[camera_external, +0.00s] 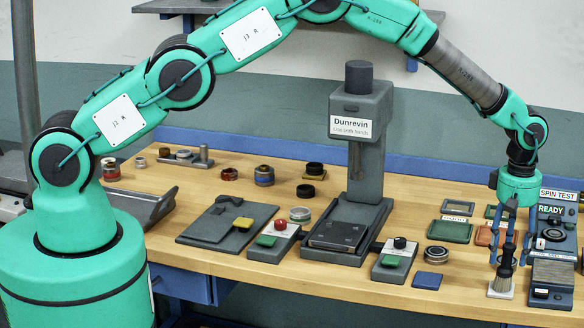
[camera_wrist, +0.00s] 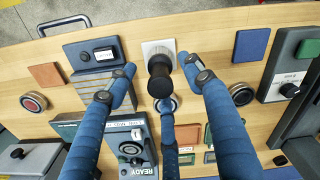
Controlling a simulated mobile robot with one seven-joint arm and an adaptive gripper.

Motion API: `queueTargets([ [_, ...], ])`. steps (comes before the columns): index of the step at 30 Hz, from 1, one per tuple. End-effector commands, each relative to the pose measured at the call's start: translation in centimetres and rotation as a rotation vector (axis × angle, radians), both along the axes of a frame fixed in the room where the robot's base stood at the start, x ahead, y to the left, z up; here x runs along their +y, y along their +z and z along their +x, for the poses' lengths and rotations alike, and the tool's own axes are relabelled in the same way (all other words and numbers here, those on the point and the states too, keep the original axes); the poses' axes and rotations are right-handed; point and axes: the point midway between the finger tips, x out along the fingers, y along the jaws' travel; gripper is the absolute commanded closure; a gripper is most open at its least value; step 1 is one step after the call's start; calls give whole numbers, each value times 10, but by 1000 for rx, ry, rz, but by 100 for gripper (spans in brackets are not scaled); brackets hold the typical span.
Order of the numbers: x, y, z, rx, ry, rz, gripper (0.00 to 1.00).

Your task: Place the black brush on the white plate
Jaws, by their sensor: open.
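The black brush (camera_external: 505,264) stands upright, bristles down, on the white plate (camera_external: 491,293) near the table's front edge at the right. In the wrist view the brush (camera_wrist: 158,77) is seen from above, with the square white plate (camera_wrist: 150,45) under its far end. My gripper (camera_external: 509,257) is open above the plate, with its blue fingers around the brush handle. In the wrist view the fingertips of my gripper (camera_wrist: 158,74) are spread, with visible gaps on both sides of the brush. Part of the plate is hidden beneath the brush.
The spin test unit (camera_external: 553,240) stands close to the right of my gripper. A blue square pad (camera_external: 427,281) and a round ring part (camera_external: 437,256) lie to the left. The Dunrevin press (camera_external: 361,120) rises mid-table. Bare table (camera_external: 465,283) lies just left of the plate.

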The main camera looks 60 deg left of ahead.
Motion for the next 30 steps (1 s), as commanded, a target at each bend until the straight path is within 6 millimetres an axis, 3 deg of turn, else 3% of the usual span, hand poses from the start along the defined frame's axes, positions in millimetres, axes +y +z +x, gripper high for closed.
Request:
queueTargets([
  [6,-1,34,1,-2,0,0,48],
  [12,-1,48,0,0,0,0,48],
  [30,-1,51,0,0,0,0,48],
])
